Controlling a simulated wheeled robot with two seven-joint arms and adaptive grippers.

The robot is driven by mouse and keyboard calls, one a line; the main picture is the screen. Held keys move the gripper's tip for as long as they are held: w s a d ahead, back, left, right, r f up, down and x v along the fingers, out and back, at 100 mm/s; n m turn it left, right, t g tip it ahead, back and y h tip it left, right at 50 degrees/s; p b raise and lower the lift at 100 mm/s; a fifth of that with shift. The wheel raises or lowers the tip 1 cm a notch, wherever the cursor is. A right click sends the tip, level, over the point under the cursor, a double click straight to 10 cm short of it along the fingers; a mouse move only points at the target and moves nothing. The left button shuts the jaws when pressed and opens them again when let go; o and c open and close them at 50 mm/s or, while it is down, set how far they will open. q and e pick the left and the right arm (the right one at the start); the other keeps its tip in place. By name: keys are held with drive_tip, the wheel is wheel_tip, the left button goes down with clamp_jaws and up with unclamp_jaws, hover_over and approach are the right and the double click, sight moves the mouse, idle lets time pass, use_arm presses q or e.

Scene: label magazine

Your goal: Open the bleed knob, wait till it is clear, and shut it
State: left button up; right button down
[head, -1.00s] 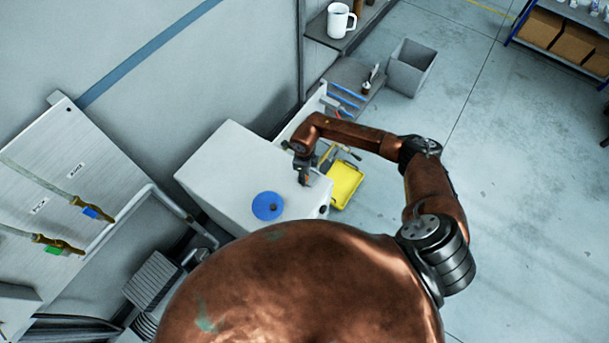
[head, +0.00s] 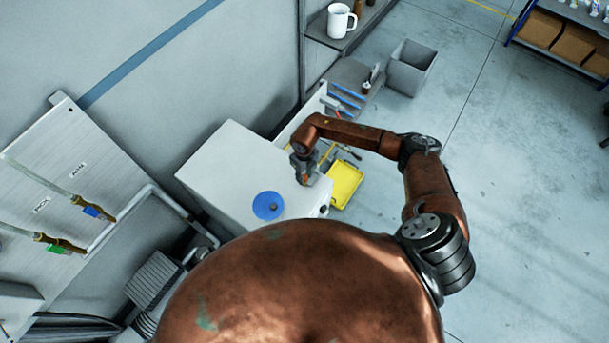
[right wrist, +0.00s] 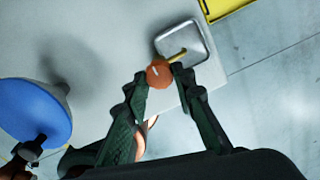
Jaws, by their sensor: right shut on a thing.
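The bleed knob (right wrist: 158,73) is a small orange-red round knob with a pale mark, seen in the right wrist view. My right gripper (right wrist: 162,75) is shut on it, with one dark finger on each side. A brass-coloured spout (right wrist: 178,55) runs from beside the knob over a small square metal cup (right wrist: 194,50); I cannot make out any liquid. My left gripper is not in view.
A blue disc (head: 268,205) sits on the cabinet top, left of the gripper. A yellow tray (head: 344,185) is just right of the cabinet. Hoses with blue and green tags (head: 91,212) hang on the left panel. The floor at right is open around a grey bin (head: 409,67).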

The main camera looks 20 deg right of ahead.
sight(305, 177)
drive_tip(key=shift+w+r, duration=0.1)
drive_tip(key=c, duration=1.6)
unclamp_jaws()
wheel_tip(305, 177, up, 12)
drive_tip(key=shift+f, duration=0.1)
